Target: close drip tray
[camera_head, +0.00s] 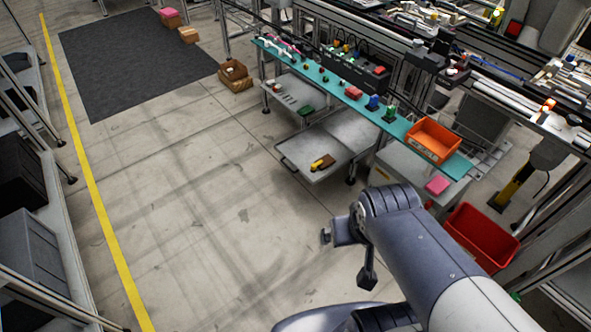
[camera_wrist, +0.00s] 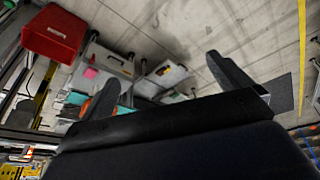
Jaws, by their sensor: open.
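The drip tray is probably the flat grey tray (camera_head: 338,141), low under the teal-topped bench. It sticks out toward the open floor, with a handle along its near-left edge and a yellow-and-black tool (camera_head: 322,163) lying on it. In the wrist view, which is turned over, the tray (camera_wrist: 177,76) shows small between the fingers. My gripper (camera_head: 347,257) is open and empty, in front of the bench and apart from the tray. Its two fingers (camera_wrist: 160,72) are spread in the wrist view. The tray's far end is hidden under the bench.
The teal bench top (camera_head: 320,76) carries an orange bin (camera_head: 433,139) and several small parts. A red bin (camera_head: 481,238) stands on the floor at the right. Cardboard boxes (camera_head: 234,75) sit by the bench's far end. The floor left of the tray is clear.

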